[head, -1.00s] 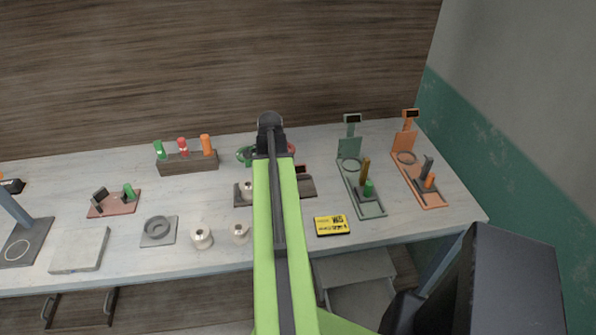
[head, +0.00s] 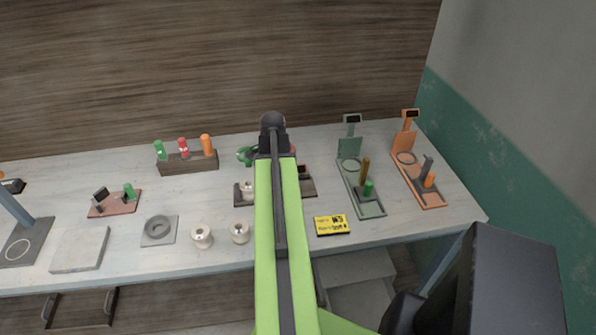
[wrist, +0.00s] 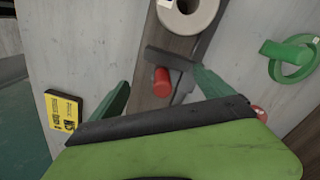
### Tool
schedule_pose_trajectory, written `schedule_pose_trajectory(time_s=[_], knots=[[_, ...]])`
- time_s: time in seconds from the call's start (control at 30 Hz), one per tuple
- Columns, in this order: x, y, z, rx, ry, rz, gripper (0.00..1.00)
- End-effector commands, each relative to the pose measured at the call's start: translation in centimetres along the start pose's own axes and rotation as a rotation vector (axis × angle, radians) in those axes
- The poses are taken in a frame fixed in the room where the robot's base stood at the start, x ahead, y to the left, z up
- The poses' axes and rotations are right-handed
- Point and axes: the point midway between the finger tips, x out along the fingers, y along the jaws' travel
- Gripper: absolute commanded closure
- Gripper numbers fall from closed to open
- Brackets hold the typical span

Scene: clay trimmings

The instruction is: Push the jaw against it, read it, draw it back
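In the wrist view a dark wooden gauge board (wrist: 150,116) carries a pale ring-shaped pot (wrist: 188,12), a grey bar-like jaw (wrist: 170,60) and a red knob (wrist: 161,82). The jaw lies just below the pot; I cannot tell whether they touch. My gripper (wrist: 161,79) is open, its green fingers on either side of the red knob with space on both sides. In the head view my arm hides the middle of the board (head: 308,187); the pot (head: 247,189) shows at its left end. No reading is legible.
Two white pots (head: 201,238) stand near the front edge. A yellow card (head: 332,224) lies right of my arm. Green (head: 365,198) and orange (head: 424,190) stands are farther right. A rack with coloured handles (head: 187,162) stands behind. A green ring (wrist: 293,60) lies beside the board.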

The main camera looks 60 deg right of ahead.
Motion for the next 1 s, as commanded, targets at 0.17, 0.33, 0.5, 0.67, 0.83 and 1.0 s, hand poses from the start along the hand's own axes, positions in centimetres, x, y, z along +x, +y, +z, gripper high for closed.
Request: schedule_pose_trajectory(time_s=[0.17,0.33,0.5,0.67,0.83,1.0], knots=[[-1.0,-0.1,0.0,0.001,0.0,-0.001,0.09],[-3.6,-0.1,-0.1,0.001,0.001,-0.002,0.09],[-6.0,-0.1,-0.1,0.001,0.001,-0.002,0.09],[-7.4,-0.1,-0.1,0.001,0.001,-0.003,0.09],[-7.0,-0.1,-0.1,0.001,0.001,-0.003,0.09],[-7.0,-0.1,-0.1,0.001,0.001,-0.003,0.09]])
